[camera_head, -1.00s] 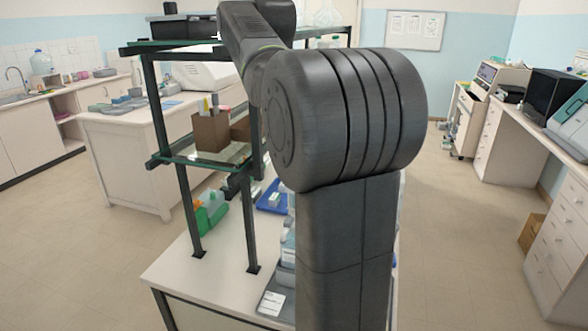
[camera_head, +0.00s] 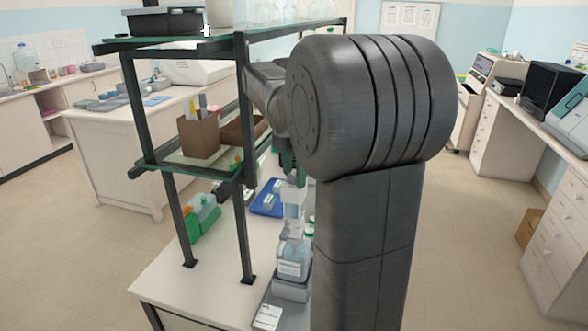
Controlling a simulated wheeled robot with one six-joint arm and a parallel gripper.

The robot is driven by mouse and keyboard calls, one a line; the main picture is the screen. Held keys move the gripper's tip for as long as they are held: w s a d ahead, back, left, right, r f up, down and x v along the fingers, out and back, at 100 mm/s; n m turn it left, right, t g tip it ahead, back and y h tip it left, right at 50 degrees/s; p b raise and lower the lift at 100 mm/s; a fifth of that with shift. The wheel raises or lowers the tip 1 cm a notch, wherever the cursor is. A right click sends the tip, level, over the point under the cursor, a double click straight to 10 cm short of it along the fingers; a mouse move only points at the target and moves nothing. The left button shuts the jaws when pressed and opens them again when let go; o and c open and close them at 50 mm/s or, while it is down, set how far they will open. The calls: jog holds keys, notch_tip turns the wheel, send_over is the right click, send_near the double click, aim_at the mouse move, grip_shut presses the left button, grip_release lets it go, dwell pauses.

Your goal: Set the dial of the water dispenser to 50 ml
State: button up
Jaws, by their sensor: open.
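A clear bottle with bluish liquid and a white label (camera_head: 293,262) stands in a grey base on the white bench, just left of my arm's column. A pale upright part rises above it; it may be the water dispenser, but I cannot tell for sure. No dial or marking can be made out. My forearm reaches away behind the shelf post, and my large elbow covers much of the middle of the view.
A shelf frame with glass shelves (camera_head: 180,171) stands close on the left, holding brown boxes (camera_head: 199,137). A green rack (camera_head: 203,224) and a blue tray (camera_head: 268,203) lie on the bench (camera_head: 205,290). Open floor (camera_head: 470,240) lies to the right.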

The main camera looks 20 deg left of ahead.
jog(key=c, duration=1)
jog(key=shift+m, duration=0.4)
jog(key=m, duration=0.4)
jog(key=shift+m, duration=0.3)
jog(key=m, duration=1.3)
jog(key=shift+m, duration=0.3)
jog(key=m, duration=0.4)
jog(key=shift+m, duration=1.9)
